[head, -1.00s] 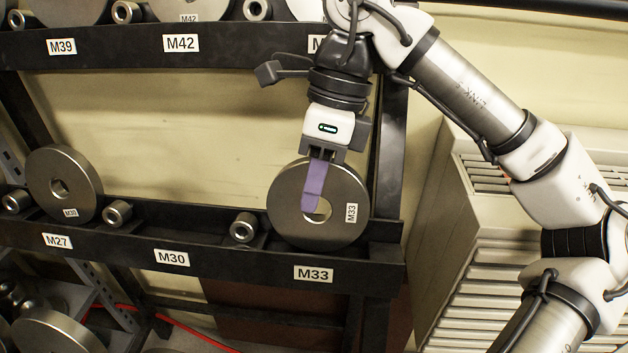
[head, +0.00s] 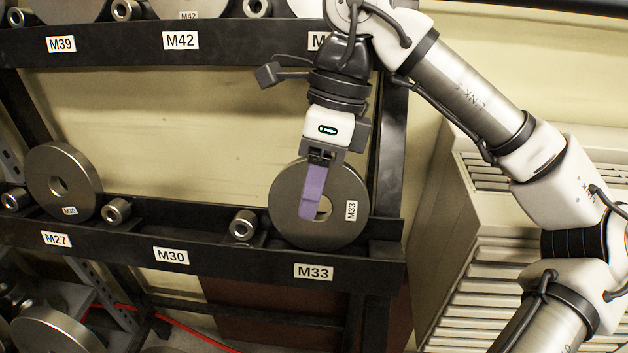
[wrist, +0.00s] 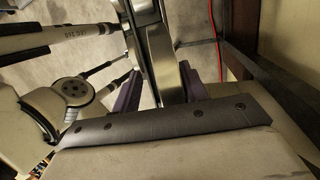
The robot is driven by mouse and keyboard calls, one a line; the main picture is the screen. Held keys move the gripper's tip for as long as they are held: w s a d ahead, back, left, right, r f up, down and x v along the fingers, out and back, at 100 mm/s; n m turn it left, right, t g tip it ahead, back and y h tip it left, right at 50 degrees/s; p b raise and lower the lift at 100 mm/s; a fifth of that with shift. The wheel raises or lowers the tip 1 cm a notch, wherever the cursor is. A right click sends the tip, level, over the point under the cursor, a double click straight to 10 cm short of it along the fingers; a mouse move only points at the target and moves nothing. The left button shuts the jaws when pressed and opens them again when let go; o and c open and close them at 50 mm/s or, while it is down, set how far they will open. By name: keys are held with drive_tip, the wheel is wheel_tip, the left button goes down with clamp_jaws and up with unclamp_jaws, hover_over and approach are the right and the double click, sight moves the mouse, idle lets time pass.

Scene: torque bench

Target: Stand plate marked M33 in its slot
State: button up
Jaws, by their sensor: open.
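The plate marked M33 (head: 341,223) is a grey steel disc with a centre hole. It stands upright on the lower shelf, just above the M33 shelf label (head: 313,272). My gripper (head: 311,212) reaches down over the plate from above, with a purple finger in front of its face and over part of the hole. In the wrist view the plate (wrist: 158,50) shows edge-on between the two purple fingers (wrist: 158,88). The jaws are open, with a finger on each side of the plate. The plate's lower edge is hidden behind the shelf rail.
The plate marked M30 (head: 80,195) stands on the same shelf to the left. A short steel roller (head: 243,225) sits left of the M33 plate. The upper rail (head: 120,42) crosses above, and a rack post (head: 389,160) is close on the right. A beige louvred cabinet (head: 460,260) stands beyond.

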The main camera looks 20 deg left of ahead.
drive_tip(key=p+v, duration=0.2)
drive_tip(key=v, duration=1.2)
drive_tip(key=shift+s+f, duration=0.1)
drive_tip(key=shift+s, duration=0.1)
